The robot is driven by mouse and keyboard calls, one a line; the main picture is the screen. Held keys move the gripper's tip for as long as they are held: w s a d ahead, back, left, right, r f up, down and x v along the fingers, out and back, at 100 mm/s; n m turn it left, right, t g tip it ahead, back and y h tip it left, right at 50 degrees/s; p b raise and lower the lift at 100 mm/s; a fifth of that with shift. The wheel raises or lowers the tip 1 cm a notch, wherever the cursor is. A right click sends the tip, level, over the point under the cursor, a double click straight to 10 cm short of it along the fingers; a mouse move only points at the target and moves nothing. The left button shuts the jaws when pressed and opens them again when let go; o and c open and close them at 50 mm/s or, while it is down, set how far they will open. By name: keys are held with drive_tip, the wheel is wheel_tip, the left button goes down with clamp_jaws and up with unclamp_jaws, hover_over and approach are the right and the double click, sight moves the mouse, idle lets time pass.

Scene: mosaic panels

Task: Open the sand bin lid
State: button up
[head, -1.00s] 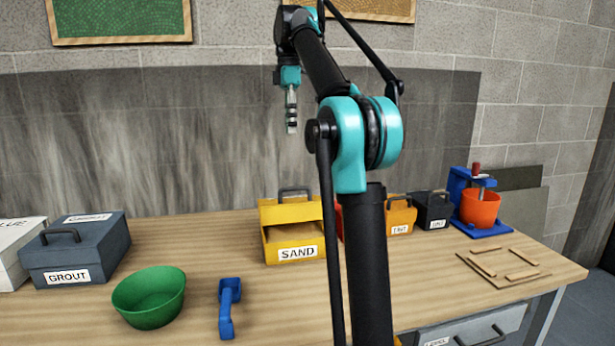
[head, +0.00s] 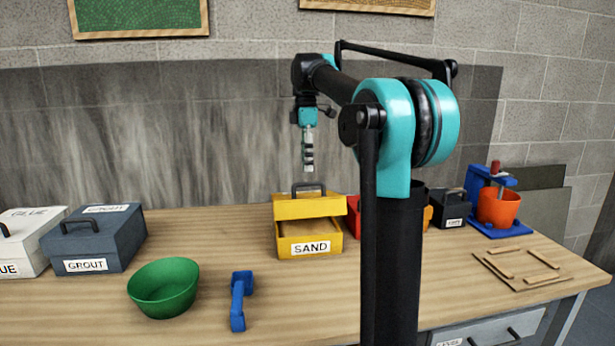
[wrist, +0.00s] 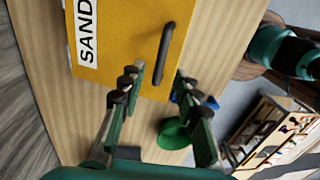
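The yellow sand bin (head: 335,241) stands on the workbench with its SAND label facing the head camera. Its lid (head: 308,208) looks tilted up, with a gap showing the inside below it. The dark lid handle (head: 308,187) is at the lid's upper edge. My gripper (head: 308,168) points down just above the handle in the head view. In the wrist view my gripper (wrist: 158,75) is open and empty. The yellow lid (wrist: 125,30) and its handle (wrist: 165,45) lie beyond the fingertips, with the handle roughly in line with the gap. I see no contact.
A grey grout bin (head: 95,245), green bowl (head: 163,288) and blue scoop (head: 241,300) are to the left and front. A red bin (head: 352,214) beside the sand bin is partly hidden by my arm. A dark bin (head: 451,211) and orange pot (head: 498,208) stand right.

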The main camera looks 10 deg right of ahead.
drive_tip(key=shift+s+f, duration=0.15)
drive_tip(key=shift+f, duration=1)
drive_tip(key=shift+s+f, duration=0.1)
drive_tip(key=shift+f, duration=1)
clamp_jaws()
